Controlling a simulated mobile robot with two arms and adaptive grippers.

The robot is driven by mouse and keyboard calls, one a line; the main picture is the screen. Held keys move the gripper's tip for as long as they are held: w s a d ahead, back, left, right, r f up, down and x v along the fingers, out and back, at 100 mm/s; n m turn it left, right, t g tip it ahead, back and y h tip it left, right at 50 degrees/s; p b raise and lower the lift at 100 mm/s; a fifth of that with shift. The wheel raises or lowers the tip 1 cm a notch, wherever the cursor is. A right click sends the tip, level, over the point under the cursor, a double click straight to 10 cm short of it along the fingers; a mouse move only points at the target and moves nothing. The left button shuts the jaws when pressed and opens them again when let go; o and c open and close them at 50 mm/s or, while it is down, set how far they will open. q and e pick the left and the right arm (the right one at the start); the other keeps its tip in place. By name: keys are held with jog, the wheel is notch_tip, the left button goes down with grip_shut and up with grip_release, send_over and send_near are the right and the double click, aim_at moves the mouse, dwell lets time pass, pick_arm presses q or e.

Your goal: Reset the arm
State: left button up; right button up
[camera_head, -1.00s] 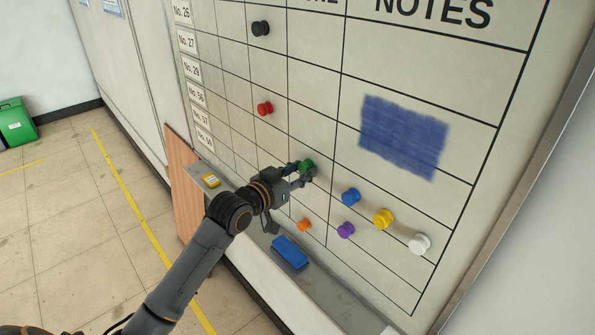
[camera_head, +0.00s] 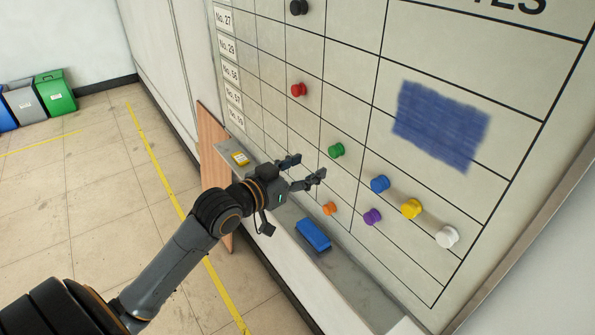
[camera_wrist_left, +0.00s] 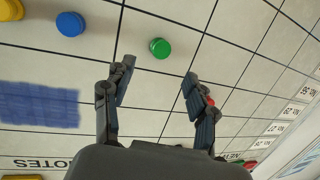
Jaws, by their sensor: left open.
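My left gripper (camera_head: 306,170) is open and empty in front of the whiteboard (camera_head: 352,105). Its two fingers are spread apart, and they also show in the left wrist view (camera_wrist_left: 158,95). A green magnet (camera_head: 336,150) sits on the board, just beyond the fingertips and apart from them. In the left wrist view the green magnet (camera_wrist_left: 160,47) appears past the gap between the fingers. My right gripper is not in view.
Red (camera_head: 298,90), black (camera_head: 298,7), blue (camera_head: 380,184), yellow (camera_head: 411,208), white (camera_head: 446,236), purple (camera_head: 372,216) and orange (camera_head: 329,208) magnets are on the board. A blue eraser (camera_head: 313,234) lies on the ledge (camera_head: 345,270). Bins (camera_head: 54,92) stand far left.

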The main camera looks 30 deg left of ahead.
pick_arm(q)
jog(key=s+a+f+n+g+y+b, duration=0.1)
jog(key=s+a+f+g+b, duration=0.15)
jog(key=f, duration=1.25)
jog(key=s+a+f+n+g+y+b, duration=0.1)
jog(key=s+a+f+g+b, duration=0.15)
jog(key=f, duration=1.35)
jog(key=s+a+f+n+g+y+b, duration=0.1)
jog(key=s+f+g+b, duration=0.15)
jog(key=f, duration=1.25)
jog(key=s+d+f+m+g+b, duration=0.1)
jog(key=s+d+f+g+b, duration=0.1)
jog(key=s+f, duration=0.7)
jog(key=s+d+f+g+b, duration=0.15)
jog(key=s+f, duration=0.45)
jog(key=f, duration=0.6)
jog(key=s+d+f+g+b, duration=0.1)
jog(key=s+d+f, duration=0.2)
jog(key=s, duration=0.4)
jog(key=s+d+f+m+g+b, duration=0.1)
jog(key=s+d+f, duration=0.1)
jog(key=s+f, duration=0.4)
jog(key=s+d+f+m+g+b, duration=0.1)
jog(key=s+d+f+g, duration=0.1)
jog(key=s, duration=0.8)
notch_tip(320, 180, down, 3)
jog(key=shift+d+r, duration=0.15)
jog(key=shift+d, duration=0.65)
